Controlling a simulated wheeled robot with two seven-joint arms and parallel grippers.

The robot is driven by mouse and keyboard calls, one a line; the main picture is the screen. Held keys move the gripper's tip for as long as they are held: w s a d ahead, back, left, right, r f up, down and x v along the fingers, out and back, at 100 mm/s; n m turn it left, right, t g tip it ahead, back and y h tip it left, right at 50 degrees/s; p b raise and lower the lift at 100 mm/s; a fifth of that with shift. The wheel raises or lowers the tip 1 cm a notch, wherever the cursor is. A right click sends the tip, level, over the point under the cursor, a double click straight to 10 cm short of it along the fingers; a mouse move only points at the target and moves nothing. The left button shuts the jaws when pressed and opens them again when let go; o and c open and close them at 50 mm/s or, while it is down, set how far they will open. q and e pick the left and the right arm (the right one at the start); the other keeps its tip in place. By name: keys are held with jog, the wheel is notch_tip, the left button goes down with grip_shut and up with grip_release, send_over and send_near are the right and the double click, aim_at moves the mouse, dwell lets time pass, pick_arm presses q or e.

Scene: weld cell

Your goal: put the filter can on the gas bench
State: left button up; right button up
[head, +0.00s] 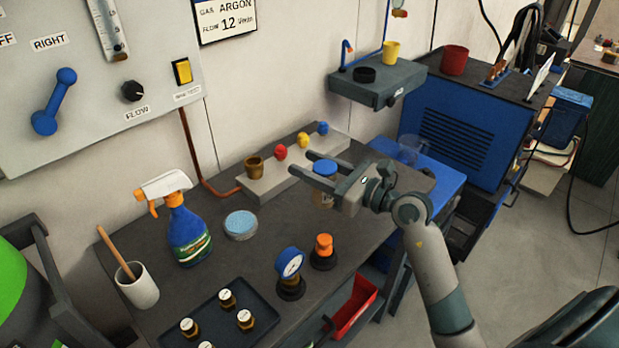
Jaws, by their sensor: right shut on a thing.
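The filter can (325,168), as I take it, shows a round blue top between the fingers of my right gripper (313,168). The right gripper is shut on it. The can's lower body is partly hidden by the near finger and looks pale brown. It appears above the right part of the gas bench (215,273), a dark-topped bench. I cannot tell how high it is above the top. My left gripper is not in view.
On the bench are a spray bottle (188,228), a light-blue-topped tin (240,225), a cup (138,287), a blue gauge (289,263), an orange-capped fitting (323,250), a tray (262,314) and a raised block (268,185) with colored caps. Bare top shows mid-bench.

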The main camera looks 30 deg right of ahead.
jog(key=shift+w+f, duration=0.1)
jog(key=shift+w, duration=0.1)
jog(key=shift+f, duration=2)
jog(key=shift+f, duration=0.2)
jog(key=o, duration=1.1)
